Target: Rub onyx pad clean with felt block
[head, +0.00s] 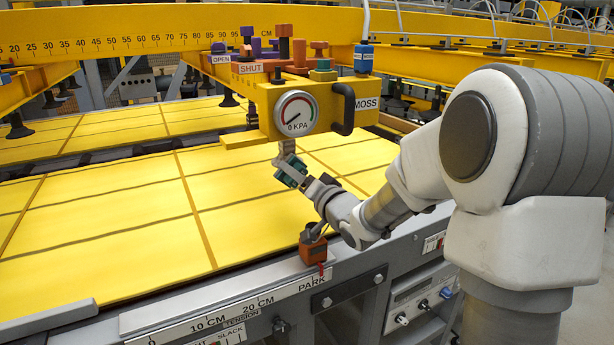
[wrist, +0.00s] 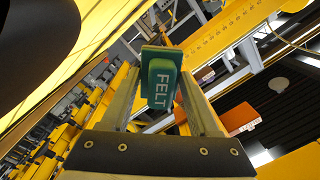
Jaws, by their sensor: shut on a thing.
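My gripper (head: 290,172) is shut on the green felt block (head: 291,170), just below the yellow gauge box. In the wrist view the block (wrist: 162,82) shows its FELT label between the two fingers of my gripper (wrist: 165,95), which point upward. A large dark rounded shape (wrist: 35,30) fills the upper left of the wrist view, apart from the block in the picture; I cannot tell whether it is the onyx pad. Black suction pads (head: 18,127) hang at the left in the head view. No pad is labelled onyx, and contact with the felt is not visible.
The yellow gauge box (head: 335,105) has a black handle (head: 343,108) and coloured knobs on top. Yellow panels (head: 100,220) lie below it. An orange block (head: 313,247) stands on the grey front rail (head: 240,297) under my wrist.

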